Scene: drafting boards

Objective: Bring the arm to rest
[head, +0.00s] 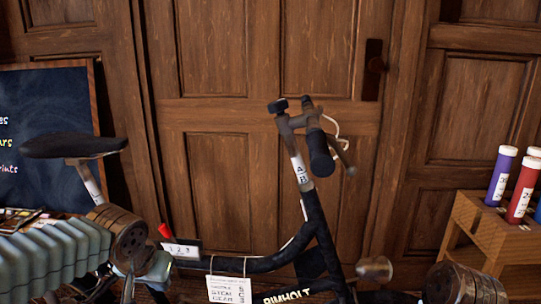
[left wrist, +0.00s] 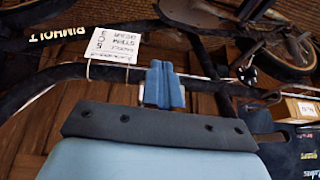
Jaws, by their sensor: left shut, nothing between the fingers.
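My left gripper (left wrist: 165,80) is in the left wrist view, its two blue fingers together and empty. It shows in front of the dark frame tube of a folding bike, just beside a hanging paper tag (left wrist: 115,45). Whether it touches the bike I cannot tell. In the head view my left arm comes in from the lower left; its fingers cannot be made out there. My right gripper is not in view.
A chalkboard (head: 45,110) stands at the left. A wooden rack (head: 470,230) with coloured tubes (head: 522,190) stands at the right.

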